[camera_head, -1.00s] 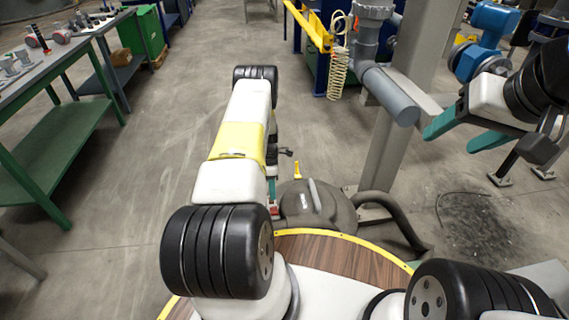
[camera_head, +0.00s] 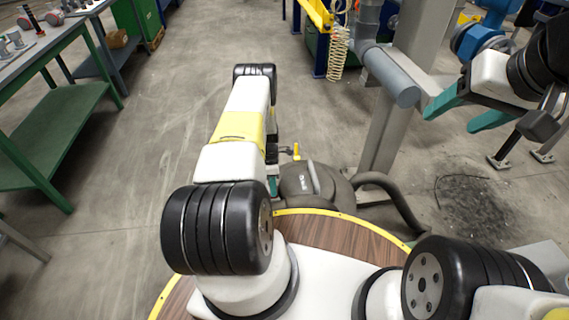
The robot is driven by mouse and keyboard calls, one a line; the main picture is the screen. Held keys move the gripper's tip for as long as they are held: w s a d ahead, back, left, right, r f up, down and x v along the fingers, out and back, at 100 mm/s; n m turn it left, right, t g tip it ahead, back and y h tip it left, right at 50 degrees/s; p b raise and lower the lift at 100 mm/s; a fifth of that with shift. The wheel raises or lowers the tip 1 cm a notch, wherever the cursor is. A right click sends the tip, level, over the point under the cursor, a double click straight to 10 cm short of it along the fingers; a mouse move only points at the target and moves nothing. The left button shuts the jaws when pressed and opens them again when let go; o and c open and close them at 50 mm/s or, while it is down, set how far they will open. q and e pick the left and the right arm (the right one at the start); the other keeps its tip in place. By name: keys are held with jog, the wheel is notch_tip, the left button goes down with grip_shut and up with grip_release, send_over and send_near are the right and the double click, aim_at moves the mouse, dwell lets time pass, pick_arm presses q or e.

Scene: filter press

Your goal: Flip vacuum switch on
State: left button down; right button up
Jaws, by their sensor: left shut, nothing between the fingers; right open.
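The vacuum (camera_head: 315,182), a dark grey-brown canister with a lighter handle on top, stands on the floor just beyond my round wood-topped base. A small yellow lever (camera_head: 296,151) stands upright at its far side; I cannot tell whether it is the switch. My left arm reaches forward, left of the vacuum. Only a teal sliver of my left gripper (camera_head: 273,187) shows, close to the vacuum's left side; the arm hides the rest, and contact cannot be told. My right gripper (camera_head: 474,108) is at the upper right, teal fingers apart and empty, away from the vacuum.
A dark hose (camera_head: 395,200) curves from the vacuum's right side. A grey post (camera_head: 390,130) with a thick pipe stands behind it. A green-legged workbench (camera_head: 55,135) is at the left. The floor between bench and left arm is clear.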

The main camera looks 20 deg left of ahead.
pick_arm(q)
jog(key=shift+w, duration=0.1)
jog(key=shift+w+a, duration=0.4)
jog(key=shift+w, duration=0.3)
jog(key=shift+r, duration=0.1)
jog(key=shift+a+r, duration=0.1)
jog(key=shift+r, duration=0.15)
jog(key=v, duration=1.3)
jog(key=shift+w+r, duration=0.1)
jog(key=shift+r, duration=0.05)
